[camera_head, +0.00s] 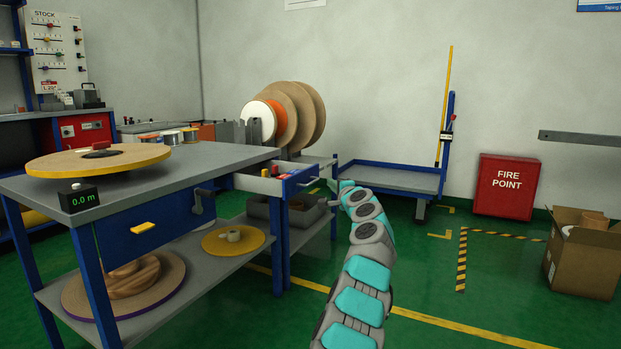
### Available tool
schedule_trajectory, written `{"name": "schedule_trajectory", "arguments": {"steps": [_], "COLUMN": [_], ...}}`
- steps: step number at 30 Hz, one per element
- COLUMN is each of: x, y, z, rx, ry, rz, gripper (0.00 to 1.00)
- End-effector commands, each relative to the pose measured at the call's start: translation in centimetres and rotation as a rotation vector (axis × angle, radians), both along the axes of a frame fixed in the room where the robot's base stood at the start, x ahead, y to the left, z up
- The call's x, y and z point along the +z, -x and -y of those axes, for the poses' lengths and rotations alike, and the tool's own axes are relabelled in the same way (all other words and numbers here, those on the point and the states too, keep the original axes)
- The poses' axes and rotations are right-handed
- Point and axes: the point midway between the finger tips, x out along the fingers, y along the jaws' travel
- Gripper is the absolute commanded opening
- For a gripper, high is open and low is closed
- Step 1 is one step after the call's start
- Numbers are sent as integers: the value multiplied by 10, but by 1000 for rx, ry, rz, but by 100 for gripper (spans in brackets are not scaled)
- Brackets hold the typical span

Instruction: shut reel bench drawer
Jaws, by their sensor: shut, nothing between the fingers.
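The reel bench (318,160) stands behind the nearer grey-topped table, with several large reels at its far end. Its drawer (249,184) is pulled out, showing a light grey inside with small red and yellow items. The drawer's blue front (299,182) faces right, towards my gripper. My gripper (335,192) is at the far end of my turquoise and grey arm, just right of the drawer front. Its fingers are small here and partly hidden by my wrist; it is shut and empty. I cannot tell whether it touches the drawer.
The nearer table (215,157) bears a yellow-rimmed disc (60,163) and a 0.0 m counter (79,199). A blue trolley (392,178) stands behind my arm. A red fire-point box (507,185) and a cardboard box (583,262) are at right.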

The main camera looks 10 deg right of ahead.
Motion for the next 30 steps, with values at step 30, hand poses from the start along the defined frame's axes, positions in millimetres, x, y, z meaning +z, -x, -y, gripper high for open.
{"name": "schedule_trajectory", "arguments": {"steps": [30], "x": [0], "y": [-71], "z": [-10], "rx": [1], "ry": [2], "rz": [-5], "gripper": [0]}}
